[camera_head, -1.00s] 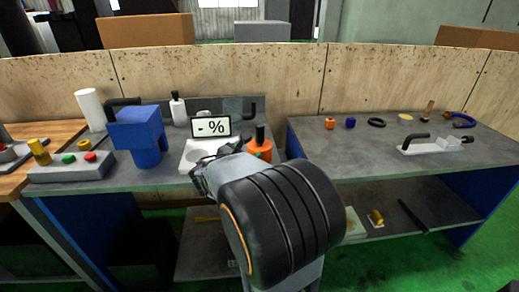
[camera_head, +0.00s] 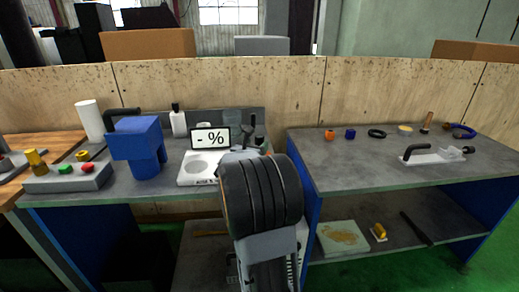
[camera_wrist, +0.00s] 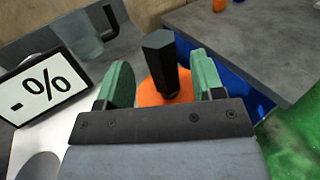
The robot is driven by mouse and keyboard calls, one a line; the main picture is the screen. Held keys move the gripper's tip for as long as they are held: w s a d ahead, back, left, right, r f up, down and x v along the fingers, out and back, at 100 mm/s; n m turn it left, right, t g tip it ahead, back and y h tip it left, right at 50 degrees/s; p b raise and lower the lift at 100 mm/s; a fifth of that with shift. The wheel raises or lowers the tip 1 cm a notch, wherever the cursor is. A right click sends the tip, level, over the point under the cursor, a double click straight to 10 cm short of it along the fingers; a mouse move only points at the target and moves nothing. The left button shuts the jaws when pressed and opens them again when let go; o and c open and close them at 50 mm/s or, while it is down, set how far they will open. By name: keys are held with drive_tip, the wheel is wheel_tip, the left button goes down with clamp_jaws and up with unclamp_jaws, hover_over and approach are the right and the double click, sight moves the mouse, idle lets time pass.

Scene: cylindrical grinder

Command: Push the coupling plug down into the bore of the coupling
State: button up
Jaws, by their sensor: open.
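In the wrist view, a black six-sided post (camera_wrist: 162,62), which looks like the coupling plug, stands up from a round orange body (camera_wrist: 150,90), which looks like the coupling. My gripper (camera_wrist: 161,72) is open, its two green fingers on either side of the post, with visible gaps. The post's lower end meets the orange body; how deep it sits in any bore cannot be told. My gripper bar hides the near part of the orange body. In the head view my own wrist hides the orange body and most of the gripper.
A "- %" display (camera_head: 210,138) on a white device (camera_head: 198,168) stands left of my gripper. Further left are a blue block-shaped thing (camera_head: 139,145) and a button box (camera_head: 66,178). The right bench (camera_head: 350,165) holds small parts, past a gap.

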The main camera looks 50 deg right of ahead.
drive_tip(key=x, duration=0.5)
drive_tip(key=shift+s+r, duration=0.1)
drive_tip(key=c, duration=1)
drive_tip(key=shift+c, duration=0.3)
drive_tip(key=shift+r, duration=0.15)
